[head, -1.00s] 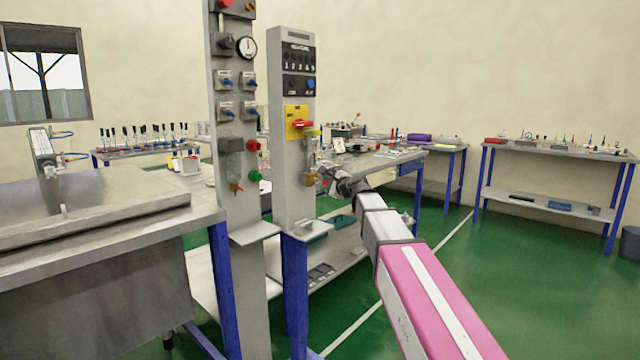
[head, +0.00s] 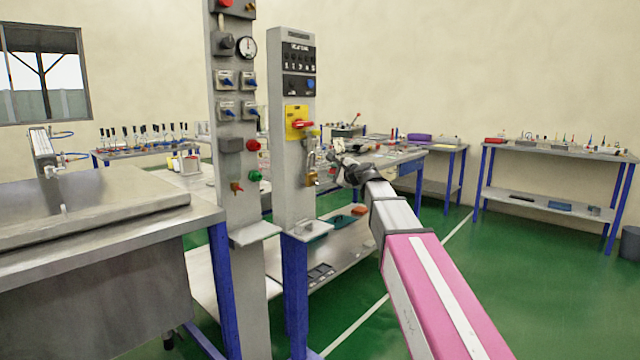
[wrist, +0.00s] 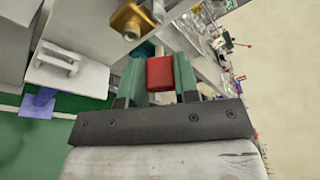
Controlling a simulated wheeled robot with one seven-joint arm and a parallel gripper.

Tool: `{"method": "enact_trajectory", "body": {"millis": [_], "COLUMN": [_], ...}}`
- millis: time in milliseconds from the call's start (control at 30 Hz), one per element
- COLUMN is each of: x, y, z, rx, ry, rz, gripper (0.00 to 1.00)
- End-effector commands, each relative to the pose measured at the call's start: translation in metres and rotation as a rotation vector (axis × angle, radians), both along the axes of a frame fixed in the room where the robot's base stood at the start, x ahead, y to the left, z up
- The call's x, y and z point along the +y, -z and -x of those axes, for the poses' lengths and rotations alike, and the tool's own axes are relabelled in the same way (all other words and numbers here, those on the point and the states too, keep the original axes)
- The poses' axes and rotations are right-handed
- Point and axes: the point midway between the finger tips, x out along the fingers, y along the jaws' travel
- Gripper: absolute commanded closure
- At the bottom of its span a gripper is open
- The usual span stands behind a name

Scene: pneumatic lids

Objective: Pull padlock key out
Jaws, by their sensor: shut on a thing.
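The brass padlock (head: 312,179) hangs low on the front of the narrow grey panel post in the head view. It also shows at the top of the wrist view (wrist: 128,20), with its round keyhole end bare. My gripper (wrist: 160,76) is shut on the red head of the key (wrist: 160,73) between its green fingers. A thin pale shaft runs from the red head; its far end is hard to make out, but the key looks apart from the padlock. In the head view my gripper (head: 333,157) is just right of the padlock; the key is too small there to tell.
A yellow plate with a red switch (head: 299,123) is above the padlock on the panel post (head: 292,205). A second post (head: 236,205) with gauges and valves stands to the left. A workbench (head: 405,156) is behind my gripper. Green floor is free to the right.

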Motion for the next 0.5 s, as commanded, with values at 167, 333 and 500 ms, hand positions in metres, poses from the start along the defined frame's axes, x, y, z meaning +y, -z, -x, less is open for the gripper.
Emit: {"method": "enact_trajectory", "body": {"millis": [167, 333, 500], "x": [-0.005, -0.009, -0.012], "y": [-0.010, -0.018, -0.023], "z": [0.004, 0.008, 0.010], "rx": [-0.001, -0.001, 0.000], "ry": [0.000, 0.000, 0.000], "rz": [0.000, 0.000, 0.000], "gripper": [1.00, 1.00, 1.00]}}
